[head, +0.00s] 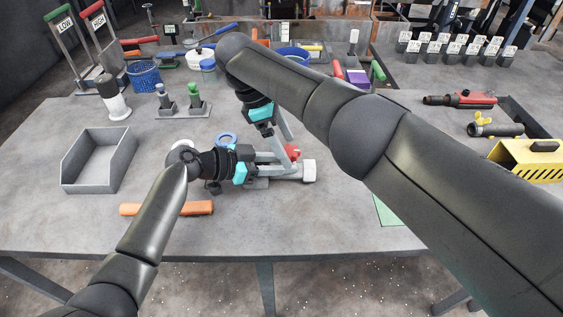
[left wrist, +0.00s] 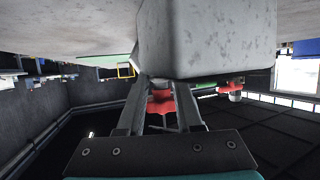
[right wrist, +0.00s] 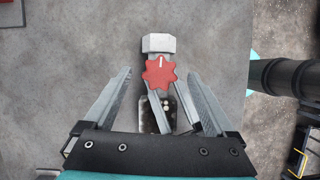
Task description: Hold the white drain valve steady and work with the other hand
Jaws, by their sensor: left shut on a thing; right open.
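The white drain valve (head: 309,171) lies at the middle of the table, its blocky pale end pointing right in the head view. That end fills the top of the left wrist view (left wrist: 205,40) and shows as a hexagonal end in the right wrist view (right wrist: 158,43). Its red toothed knob (right wrist: 159,72) has a white mark pointing toward that end. My left gripper (head: 277,170) is shut on the valve from the left. My right gripper (right wrist: 160,75) is open above it, its fingers apart on both sides of the red knob, not touching it.
A grey open bin (head: 100,160) stands to the left. An orange-handled tool (head: 167,209) lies in front of my left gripper, and a blue ring (head: 226,138) behind it. A green sheet (head: 385,212) lies to the right, partly under my right arm. The front table edge is clear.

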